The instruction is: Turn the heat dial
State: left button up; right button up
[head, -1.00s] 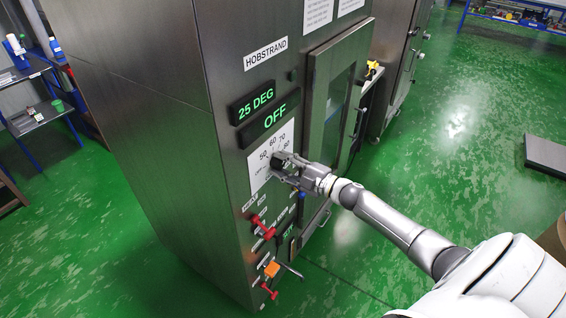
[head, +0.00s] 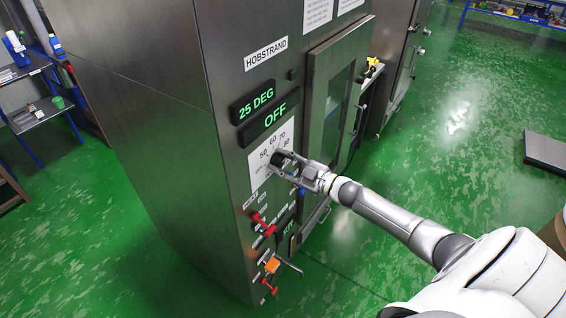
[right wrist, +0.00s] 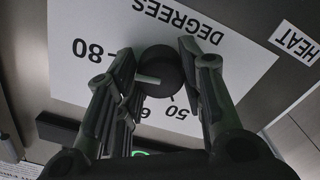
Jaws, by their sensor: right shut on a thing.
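The heat dial (head: 279,158) is a round black knob on a white scale plate (head: 257,172) on the steel cabinet's front. In the right wrist view, the dial (right wrist: 161,70) carries a short white line pointing left, and the plate reads DEGREES, with 80, 50 and a partly hidden number visible. My right gripper (head: 288,165) reaches in from the right and is shut on the dial. In the right wrist view, its fingers (right wrist: 158,76) lie on both sides of the knob. The display (head: 256,103) reads 25 DEG, and the one below (head: 268,121) reads OFF. My left gripper is out of view.
Below the dial are a red handle (head: 262,224), an orange knob (head: 272,265) and other small controls. A cabinet door with a window (head: 338,105) is to the right. The green floor (head: 430,160) is open on the right. A shelf rack (head: 35,113) stands far left.

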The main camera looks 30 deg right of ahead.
dwell(0.3)
jog(key=o, duration=1)
jog(key=shift+o, duration=0.2)
jog(key=v, duration=1.2)
jog(key=shift+d+f, duration=0.1)
jog(key=shift+f, duration=0.1)
